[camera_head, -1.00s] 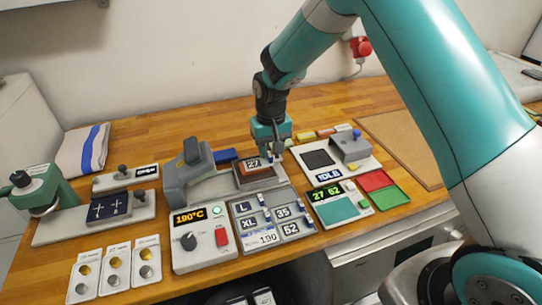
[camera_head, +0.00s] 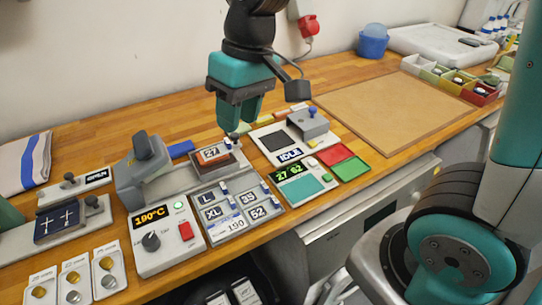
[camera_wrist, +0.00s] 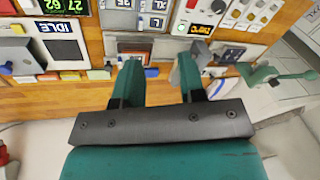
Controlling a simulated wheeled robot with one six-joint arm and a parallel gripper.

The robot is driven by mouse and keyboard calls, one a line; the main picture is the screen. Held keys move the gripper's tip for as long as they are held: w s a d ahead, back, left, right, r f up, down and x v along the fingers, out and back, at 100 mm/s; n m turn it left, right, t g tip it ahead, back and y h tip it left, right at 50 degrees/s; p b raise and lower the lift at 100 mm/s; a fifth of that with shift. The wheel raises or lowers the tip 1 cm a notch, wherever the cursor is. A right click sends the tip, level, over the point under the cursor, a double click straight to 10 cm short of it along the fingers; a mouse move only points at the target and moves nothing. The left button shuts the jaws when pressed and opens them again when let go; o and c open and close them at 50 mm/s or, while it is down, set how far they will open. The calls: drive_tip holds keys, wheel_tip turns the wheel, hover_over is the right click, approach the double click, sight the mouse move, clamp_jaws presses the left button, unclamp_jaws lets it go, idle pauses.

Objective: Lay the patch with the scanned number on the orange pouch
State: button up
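The orange pouch (camera_head: 204,160) lies on the bed of the grey press, in the head view. A dark patch reading 27 (camera_head: 212,152) lies on top of it. The green display (camera_head: 290,172) reads 27 62. A grey tray (camera_head: 229,204) holds dark patches marked L, XL, 35 and what looks like 62 (camera_head: 258,212). My gripper (camera_head: 239,129) hangs above and slightly right of the pouch, pointing down. In the wrist view its two fingers (camera_wrist: 158,62) are wide apart with nothing between them.
The press (camera_head: 142,178) has a raised head and a control box reading 190°C. Right of the pouch stand an IDLE unit (camera_head: 290,145) and red and green trays (camera_head: 338,160). A brown board (camera_head: 390,108) leaves open room at the right. Three button cards (camera_head: 75,280) lie front left.

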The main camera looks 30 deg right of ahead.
drive_tip(key=s+a+n+y, duration=0.1)
drive_tip(key=s+n, duration=0.1)
drive_tip(key=s, duration=1.1)
drive_tip(key=shift+r+n+y, duration=0.2)
drive_tip(key=shift+n+y, duration=0.1)
drive_tip(key=shift+n, duration=0.1)
drive_tip(key=shift+a, duration=0.1)
drive_tip(key=shift+c, duration=0.2)
